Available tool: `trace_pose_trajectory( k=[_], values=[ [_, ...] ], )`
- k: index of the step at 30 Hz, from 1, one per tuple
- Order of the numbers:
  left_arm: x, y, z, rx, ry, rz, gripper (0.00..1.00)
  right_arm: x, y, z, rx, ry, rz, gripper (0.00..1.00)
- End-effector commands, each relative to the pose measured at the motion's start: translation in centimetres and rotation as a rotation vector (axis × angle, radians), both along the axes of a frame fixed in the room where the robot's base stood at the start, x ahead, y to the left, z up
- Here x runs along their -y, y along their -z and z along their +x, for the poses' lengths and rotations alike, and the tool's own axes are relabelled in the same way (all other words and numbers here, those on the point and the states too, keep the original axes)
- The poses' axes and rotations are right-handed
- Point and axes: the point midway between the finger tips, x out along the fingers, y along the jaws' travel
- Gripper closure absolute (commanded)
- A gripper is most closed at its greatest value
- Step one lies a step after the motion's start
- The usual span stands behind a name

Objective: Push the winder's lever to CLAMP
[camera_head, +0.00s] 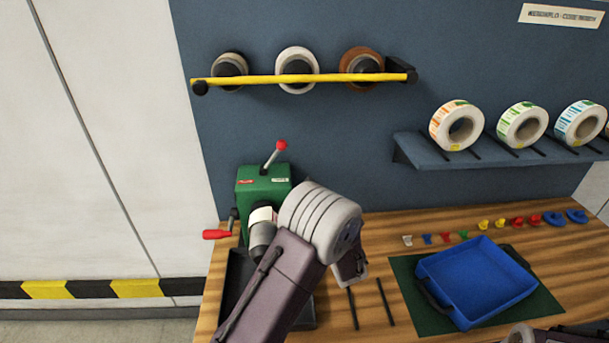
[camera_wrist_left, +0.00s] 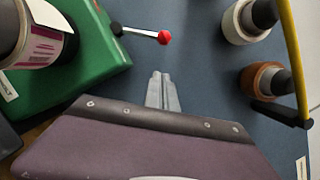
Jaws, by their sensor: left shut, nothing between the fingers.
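The green winder (camera_head: 262,186) stands on the bench against the blue wall panel. Its lever (camera_head: 281,145) has a red knob on a pale stem and leans up to the right from the top of the box. The lever also shows in the left wrist view (camera_wrist_left: 165,38), pointing right from the green housing (camera_wrist_left: 82,58). My left gripper (camera_wrist_left: 162,76) is shut and empty, apart from the knob, with the knob just beyond its tips in that picture. In the head view my left wrist covers the winder's lower right side. The lettering by the lever is too small to read.
A red-handled crank (camera_head: 217,234) sticks out left of the winder. A yellow bar (camera_head: 300,78) with several rolls hangs above, and a shelf (camera_head: 440,160) of label rolls is at right. A blue tray (camera_head: 475,282) lies on a green mat; small coloured clips line the bench behind it.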

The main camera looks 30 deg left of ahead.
Motion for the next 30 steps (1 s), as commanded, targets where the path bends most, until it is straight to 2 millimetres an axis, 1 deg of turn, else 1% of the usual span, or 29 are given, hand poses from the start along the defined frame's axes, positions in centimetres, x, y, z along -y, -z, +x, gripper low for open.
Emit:
trace_pose_trajectory(
  k=[1, 11, 12, 13, 18, 22, 30],
  values=[
    [-0.9, -0.6, 0.7, 0.000, -0.006, -0.001, 1.00, 0.0, -0.7, 0.0, 0.000, 0.000, 0.000, 0.00],
    [-6.0, -1.9, 5.6, 0.001, -0.006, 0.000, 1.00, 0.0, -3.0, 0.0, 0.000, 0.000, 0.000, 0.00],
    [-6.5, -2.6, 5.5, 0.001, -0.004, 0.000, 1.00, 0.0, -3.6, 0.0, 0.000, 0.000, 0.000, 0.00],
    [-7.0, -2.9, 5.5, 0.001, -0.005, -0.001, 1.00, 0.0, -3.8, 0.0, 0.000, 0.000, 0.000, 0.00],
    [-8.5, -3.7, 5.5, -0.001, -0.003, 0.000, 1.00, 0.0, -4.5, 0.0, 0.000, 0.000, 0.000, 0.00],
    [-8.9, -3.8, 5.6, -0.001, -0.002, 0.000, 1.00, 0.0, -4.6, 0.0, 0.000, 0.000, 0.000, 0.00],
    [-8.9, -3.7, 5.6, 0.000, -0.001, 0.000, 1.00, 0.0, -4.5, 0.0, 0.000, 0.000, 0.000, 0.00]
  ],
)
